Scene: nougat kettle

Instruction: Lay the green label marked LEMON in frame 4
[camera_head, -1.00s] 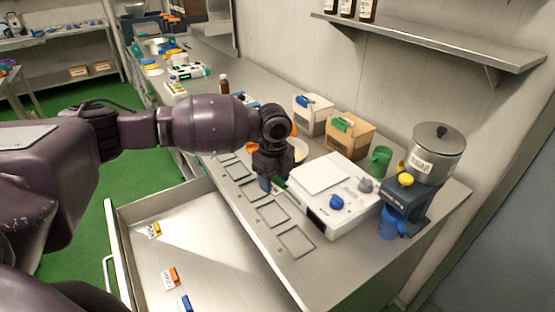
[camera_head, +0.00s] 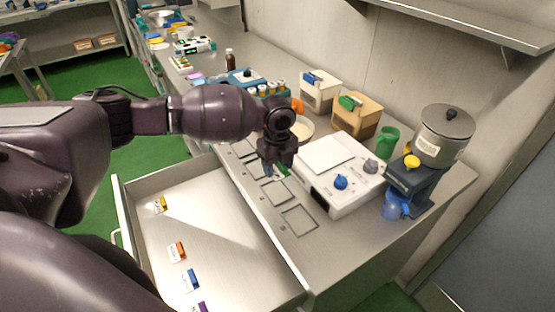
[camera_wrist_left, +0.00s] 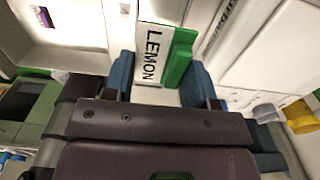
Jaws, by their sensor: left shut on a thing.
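My left gripper (camera_head: 276,170) is shut on the green label marked LEMON, which shows at its fingertips in the head view (camera_head: 284,171). In the left wrist view the label (camera_wrist_left: 153,54) has a white face reading LEMON and a green grip part (camera_wrist_left: 179,58) between two blue fingertips (camera_wrist_left: 160,82). The gripper is over the row of outlined frames on the counter. One frame (camera_head: 289,198) lies just below it and another (camera_head: 300,232) lies nearer; both look empty. Others behind are partly hidden by the gripper. The frame numbers are too small to read. My right gripper is not in view.
An open drawer (camera_head: 225,235) holds orange (camera_head: 180,250), blue (camera_head: 193,279), yellow (camera_head: 163,203) and purple (camera_head: 202,307) labels. A white scale (camera_head: 325,185) stands right of the frames, with a grinder (camera_head: 415,180) and green cup (camera_head: 388,141) beyond.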

